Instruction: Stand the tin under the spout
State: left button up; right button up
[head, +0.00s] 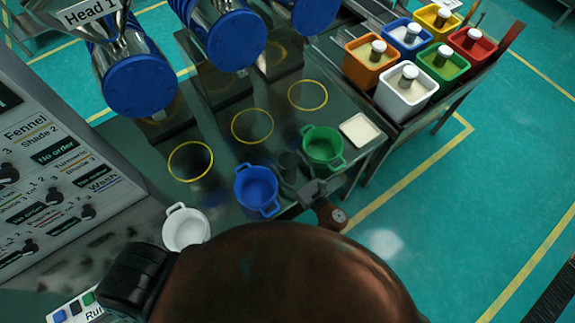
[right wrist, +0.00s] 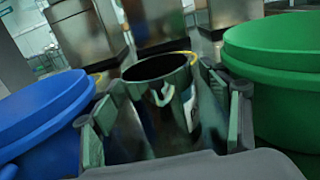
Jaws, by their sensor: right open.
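A dark grey metal tin (right wrist: 160,85) with a side handle stands upright between the spread fingers of my right gripper (right wrist: 165,120) in the right wrist view. The fingers are open on either side of it, and I cannot tell whether they touch it. In the head view the dark tin (head: 289,162) is hard to make out against the table, between the blue and green pots, with my right gripper (head: 300,182) at its near side. Yellow rings (head: 252,138) mark the table below the blue-capped heads (head: 236,41). The spouts are mostly hidden. My left gripper is not in view.
The blue pot (head: 256,188) and green pot (head: 322,147) flank my right gripper closely. A white pot (head: 186,228) stands further left. A pale block (head: 359,130) lies at the table's right edge. Coloured bins (head: 405,90) stand beyond. The rings are empty.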

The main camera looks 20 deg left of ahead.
jog(key=shift+c, duration=0.3)
jog(key=c, duration=1.3)
